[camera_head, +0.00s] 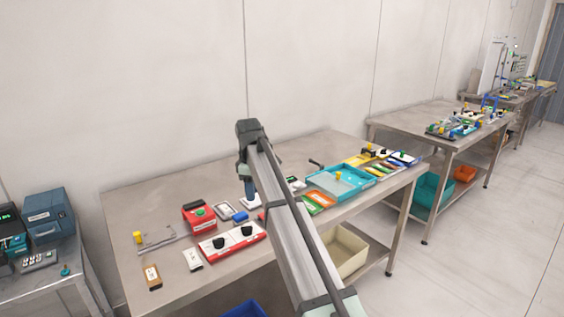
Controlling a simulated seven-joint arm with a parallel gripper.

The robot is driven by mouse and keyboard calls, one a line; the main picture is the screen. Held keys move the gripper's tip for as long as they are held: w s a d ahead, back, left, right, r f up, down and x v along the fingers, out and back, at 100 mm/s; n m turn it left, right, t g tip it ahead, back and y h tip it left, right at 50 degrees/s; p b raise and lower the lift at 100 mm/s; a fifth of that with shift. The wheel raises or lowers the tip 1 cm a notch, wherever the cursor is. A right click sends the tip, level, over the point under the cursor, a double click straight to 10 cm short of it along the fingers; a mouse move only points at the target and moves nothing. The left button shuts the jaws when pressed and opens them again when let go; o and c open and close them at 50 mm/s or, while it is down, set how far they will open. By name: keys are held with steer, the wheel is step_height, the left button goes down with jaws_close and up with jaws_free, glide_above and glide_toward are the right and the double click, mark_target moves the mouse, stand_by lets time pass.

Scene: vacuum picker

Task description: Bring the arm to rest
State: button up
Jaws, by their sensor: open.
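My arm reaches up from the bottom edge of the head view as a long grey beam, slanting left over the near steel table (130,205). Its dark end joint is above the middle of the table. My gripper (249,190) hangs down below that joint, small and partly behind the beam. It is open, and I see nothing held in it. A small pale item (251,201) lies just below it; I cannot tell whether they touch. The beam hides part of the tabletop behind it.
Around my gripper are a red box with a green button (199,215), a red-and-white panel with black knobs (232,242) and a teal tray (341,183). A beige bin (343,252) sits below. The table's back left is clear.

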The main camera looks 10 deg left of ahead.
steer(key=w+d+f+m+t+h, duration=0.1)
steer(key=w+d+f+m, duration=0.2)
steer(key=d, duration=0.6)
steer(key=w+d+f+m+t+h, duration=0.1)
steer(key=w+d+f+m+t, duration=0.1)
steer(key=w+d+m, duration=0.5)
steer(key=w+d+f+t, duration=0.1)
steer(key=w+d+f, duration=0.15)
steer(key=d, duration=0.85)
steer(key=s+d+f+m+h, duration=0.15)
steer(key=d+f+m, duration=0.35)
steer(key=d+f, duration=0.7)
steer(key=s+d+f+g+y, duration=0.15)
steer(key=s+f+g, duration=0.35)
steer(key=s+f, duration=2.45)
steer(key=s+f+g, duration=0.2)
steer(key=s+f, duration=0.2)
steer(key=s, duration=0.8)
steer(key=s+a+f+m+g+y, duration=0.1)
steer(key=s+f, duration=0.3)
steer(key=s, duration=0.8)
steer(key=s+a+f+m+g+y, duration=0.1)
steer(key=s+f+g, duration=0.2)
steer(key=s, duration=0.9)
steer(key=shift+f, duration=0.8)
